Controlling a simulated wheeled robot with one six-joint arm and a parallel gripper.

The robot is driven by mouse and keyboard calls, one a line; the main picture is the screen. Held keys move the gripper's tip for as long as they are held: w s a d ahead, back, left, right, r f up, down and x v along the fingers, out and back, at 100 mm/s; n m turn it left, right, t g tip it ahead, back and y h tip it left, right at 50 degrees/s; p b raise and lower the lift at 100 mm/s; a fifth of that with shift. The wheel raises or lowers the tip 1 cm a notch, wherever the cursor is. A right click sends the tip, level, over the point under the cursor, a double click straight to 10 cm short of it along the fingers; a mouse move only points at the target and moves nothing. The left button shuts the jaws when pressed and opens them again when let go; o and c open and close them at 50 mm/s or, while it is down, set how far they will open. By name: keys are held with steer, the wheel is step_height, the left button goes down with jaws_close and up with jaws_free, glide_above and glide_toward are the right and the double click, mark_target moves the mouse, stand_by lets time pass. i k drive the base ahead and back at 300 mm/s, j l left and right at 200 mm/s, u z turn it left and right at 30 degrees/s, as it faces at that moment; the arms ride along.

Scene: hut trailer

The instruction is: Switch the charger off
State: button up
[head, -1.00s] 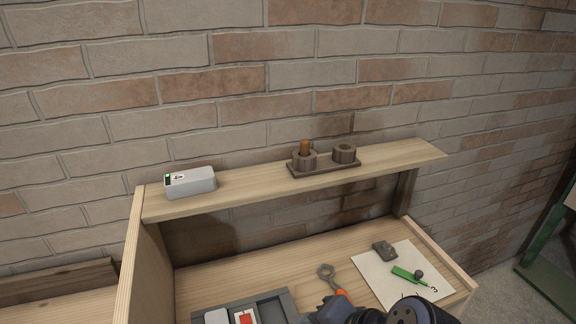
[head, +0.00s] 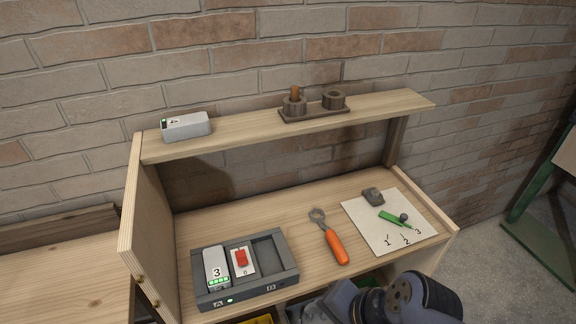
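The charger (head: 287,277) is a dark grey tray on the bench at the lower left of the head view. A light grey battery (head: 216,262) marked 3 sits in its left bay, with a row of green lights lit. A red switch (head: 241,258) stands on a white plate between the bays, with a 0 mark below it. The right bay (head: 266,255) is empty. A small green light (head: 230,300) shows on the front edge near the letter A. My arm is at the bottom right; its gripper fingers cannot be made out.
A light grey box (head: 187,126) with a green mark and a dark wooden holder (head: 314,112) stand on the shelf (head: 240,127). An orange-handled wrench (head: 336,247) lies right of the charger. A paper sheet (head: 381,239) holds a green tool (head: 390,218) and a grey block (head: 372,196).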

mark_target(240, 254)
steer(key=i+u, duration=0.2)
steer(key=u, duration=0.15)
steer(key=i+u, duration=0.15)
steer(key=u, duration=0.2)
